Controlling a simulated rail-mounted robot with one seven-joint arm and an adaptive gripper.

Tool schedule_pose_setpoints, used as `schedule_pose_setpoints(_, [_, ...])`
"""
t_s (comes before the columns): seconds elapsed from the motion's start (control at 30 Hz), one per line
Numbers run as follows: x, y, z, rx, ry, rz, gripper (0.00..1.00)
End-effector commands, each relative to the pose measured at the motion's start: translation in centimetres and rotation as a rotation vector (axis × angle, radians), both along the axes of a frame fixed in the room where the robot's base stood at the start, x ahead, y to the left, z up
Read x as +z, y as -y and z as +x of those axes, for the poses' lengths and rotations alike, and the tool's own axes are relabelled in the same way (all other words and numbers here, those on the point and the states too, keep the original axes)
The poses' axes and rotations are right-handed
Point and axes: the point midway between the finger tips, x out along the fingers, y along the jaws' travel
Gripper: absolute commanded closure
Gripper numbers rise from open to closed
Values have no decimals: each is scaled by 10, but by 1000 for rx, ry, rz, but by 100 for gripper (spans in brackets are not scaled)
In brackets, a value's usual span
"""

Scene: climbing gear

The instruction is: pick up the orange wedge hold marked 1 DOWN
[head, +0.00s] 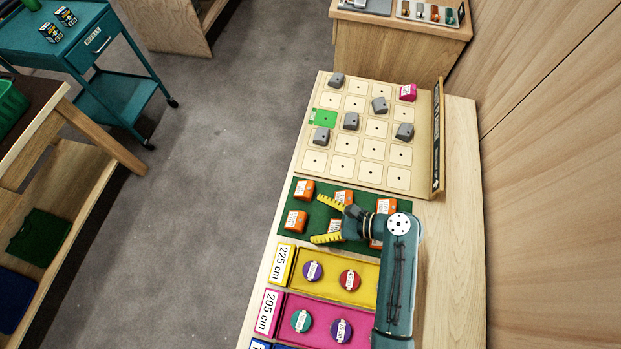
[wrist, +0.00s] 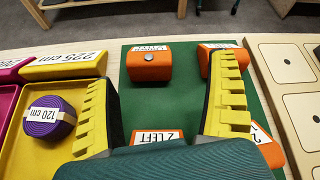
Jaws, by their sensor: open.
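Several orange wedge holds lie on a dark green mat (head: 287,235). A wedge marked 2 LEFT (wrist: 158,136) lies nearer, between the fingers, partly hidden by my gripper.
Another orange wedge (head: 304,189) stands beside it, partly behind my right finger in the wrist view. A yellow tray (head: 316,286) and a pink tray (head: 322,335) hold round tape rolls. A tiled board (head: 342,165) with grey holds and a green square lies beyond the mat.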

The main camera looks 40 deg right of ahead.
Motion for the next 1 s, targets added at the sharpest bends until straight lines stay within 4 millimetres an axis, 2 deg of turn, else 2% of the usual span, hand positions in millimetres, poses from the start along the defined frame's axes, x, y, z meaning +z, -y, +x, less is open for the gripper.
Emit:
schedule_pose_setpoints(0.03, [1,-4,-12,-38,-35,112,11])
schedule_pose_setpoints(0.13, [-8,-11,-19,-71,-69,229,11])
schedule_pose_setpoints(0.27, [-19,-20,-7,-68,-70,236,11])
schedule_pose_setpoints(0.63, [-35,-47,33,-68,-70,231,11])
schedule_pose_setpoints(0.93, [-33,-51,38,-73,-74,233,11])
schedule_pose_setpoints(0.97, [-33,-51,38,-72,-75,233,14])
schedule_pose_setpoints(1.0, [-33,-51,38,-72,-75,233,21])
